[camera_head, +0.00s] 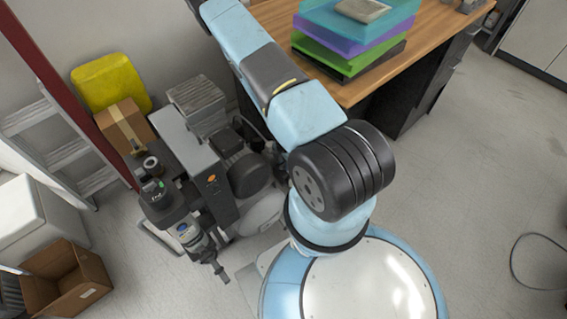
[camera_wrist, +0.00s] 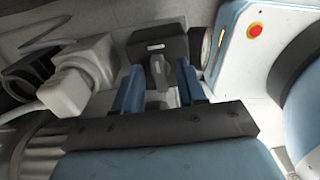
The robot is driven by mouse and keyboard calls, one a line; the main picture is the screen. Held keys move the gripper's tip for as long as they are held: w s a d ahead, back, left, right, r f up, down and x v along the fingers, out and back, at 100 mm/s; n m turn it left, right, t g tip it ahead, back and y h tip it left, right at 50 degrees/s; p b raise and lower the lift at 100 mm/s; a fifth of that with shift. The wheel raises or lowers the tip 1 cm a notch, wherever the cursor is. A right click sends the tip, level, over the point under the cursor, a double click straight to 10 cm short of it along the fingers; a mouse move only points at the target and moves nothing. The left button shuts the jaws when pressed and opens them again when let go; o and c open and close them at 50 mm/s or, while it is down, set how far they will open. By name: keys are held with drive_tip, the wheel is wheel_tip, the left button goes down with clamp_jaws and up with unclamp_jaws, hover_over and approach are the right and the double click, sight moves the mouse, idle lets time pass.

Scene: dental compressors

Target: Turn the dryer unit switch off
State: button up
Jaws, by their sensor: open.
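In the wrist view, my gripper (camera_wrist: 160,72) is open, with one blue finger on each side of a grey lever-like part (camera_wrist: 157,66). This part stands out from a dark box (camera_wrist: 172,47) with a small white label. I cannot tell whether the fingers touch it, or whether it is the dryer unit switch. In the head view, the compressor and dryer equipment (camera_head: 183,140) stands left of my arm, with a small orange part (camera_head: 212,179) on a dark panel.
A wooden desk (camera_head: 425,38) with stacked coloured trays (camera_head: 350,42) stands behind my arm. A cardboard box (camera_head: 124,124), a yellow container (camera_head: 108,80) and a ladder (camera_head: 62,150) are left of the equipment. An open box (camera_head: 68,282) lies front left. Floor at right is mostly clear, with a cable (camera_head: 516,262).

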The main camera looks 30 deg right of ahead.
clamp_jaws()
drive_tip(key=shift+a, duration=0.3)
drive_tip(key=shift+d, duration=0.3)
drive_tip(key=shift+d+m, duration=0.2)
drive_tip(key=shift+m, duration=0.5)
drive_tip(key=m, duration=0.7)
drive_tip(key=shift+s, duration=0.25)
drive_tip(key=m, duration=0.4)
drive_tip(key=shift+s+a+m, duration=0.1)
drive_tip(key=shift+m, duration=0.2)
drive_tip(key=m, duration=0.4)
drive_tip(key=shift+s+a+m, duration=0.1)
drive_tip(key=shift+a+m, duration=0.05)
drive_tip(key=shift+m, duration=0.25)
